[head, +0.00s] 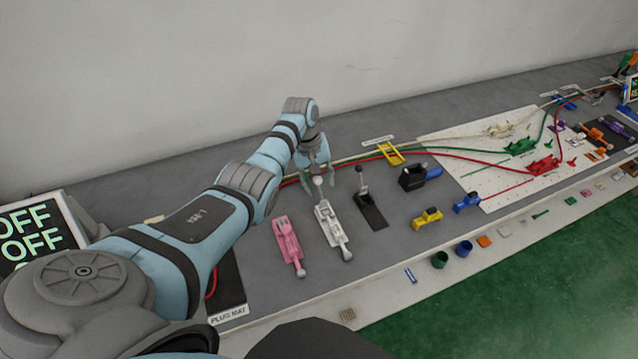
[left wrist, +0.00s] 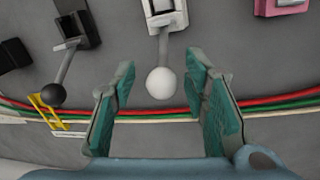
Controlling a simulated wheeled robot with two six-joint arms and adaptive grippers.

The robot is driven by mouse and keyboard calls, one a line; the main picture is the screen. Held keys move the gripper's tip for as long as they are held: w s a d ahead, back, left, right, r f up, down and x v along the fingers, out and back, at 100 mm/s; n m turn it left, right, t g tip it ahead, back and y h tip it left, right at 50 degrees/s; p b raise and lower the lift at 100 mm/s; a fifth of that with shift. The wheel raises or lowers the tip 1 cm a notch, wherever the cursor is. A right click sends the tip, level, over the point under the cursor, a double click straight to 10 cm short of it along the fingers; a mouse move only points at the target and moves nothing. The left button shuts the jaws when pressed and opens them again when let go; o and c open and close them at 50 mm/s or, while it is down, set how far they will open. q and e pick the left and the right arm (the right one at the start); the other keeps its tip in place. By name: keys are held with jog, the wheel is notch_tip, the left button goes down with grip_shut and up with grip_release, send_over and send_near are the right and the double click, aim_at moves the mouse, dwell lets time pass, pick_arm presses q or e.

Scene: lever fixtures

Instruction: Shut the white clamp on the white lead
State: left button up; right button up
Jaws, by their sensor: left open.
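A cream-white clamp (head: 498,128) sits near the back of the pale board (head: 450,147); its jaws are too small to read. A pale lead runs behind the fixtures toward it, beside red and green leads. Nearer, a white lever fixture (head: 330,224) has a lever standing up with a pale ball knob (head: 317,181). My left gripper (head: 318,174) is open, pointing down around this knob. In the left wrist view, the white ball (left wrist: 161,83) shows between the open fingers (left wrist: 160,72), apart from both. My right gripper is not in view.
A pink lever fixture (head: 286,240) stands left of the white one, and a black one (head: 368,205) right of it. A yellow frame (head: 390,153) stands behind near the leads. Green (head: 520,147) and red (head: 543,165) clamps are on the board.

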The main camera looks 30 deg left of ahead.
pick_arm(q)
jog(key=shift+s+r, duration=0.15)
jog(key=shift+s, duration=0.05)
jog(key=shift+c, duration=0.8)
grip_shut()
